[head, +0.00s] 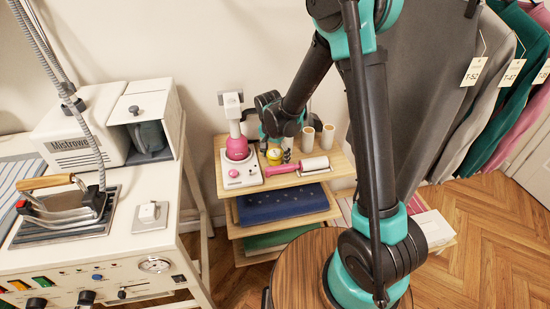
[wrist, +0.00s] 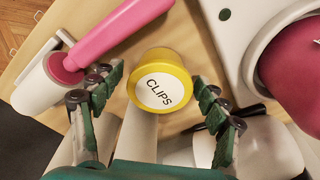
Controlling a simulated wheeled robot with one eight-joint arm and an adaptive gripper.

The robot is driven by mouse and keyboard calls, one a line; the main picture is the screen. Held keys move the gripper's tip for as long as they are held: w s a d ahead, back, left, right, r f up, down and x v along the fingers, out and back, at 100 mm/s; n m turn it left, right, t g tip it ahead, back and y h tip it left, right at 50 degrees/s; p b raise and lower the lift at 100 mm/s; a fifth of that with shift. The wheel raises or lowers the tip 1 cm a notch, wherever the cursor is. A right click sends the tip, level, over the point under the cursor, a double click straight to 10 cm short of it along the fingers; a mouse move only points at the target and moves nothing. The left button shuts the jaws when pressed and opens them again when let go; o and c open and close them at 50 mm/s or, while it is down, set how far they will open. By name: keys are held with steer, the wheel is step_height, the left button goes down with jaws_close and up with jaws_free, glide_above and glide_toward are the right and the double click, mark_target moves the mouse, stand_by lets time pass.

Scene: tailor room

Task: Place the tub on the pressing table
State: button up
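The tub (wrist: 162,88) is a small round yellow pot with a white lid label reading CLIPS. In the head view the tub (head: 275,156) stands on the top of a wooden shelf unit, partly hidden by my arm. My gripper (wrist: 160,90) is open above it, with one finger on each side of the tub in the wrist view. My gripper (head: 279,147) is hard to make out in the head view. The white pressing table (head: 150,190) stands at the left, with an iron (head: 65,205) on it.
A lint roller with a pink handle (head: 283,169) lies close beside the tub. A pink-and-white device (head: 238,160) stands on its other side. Pale spools (head: 308,138) stand behind on the shelf unit (head: 325,170). A white steam generator (head: 85,130) and small white pad (head: 150,215) occupy the pressing table.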

steer(key=c, duration=1.1)
steer(key=shift+c, duration=0.2)
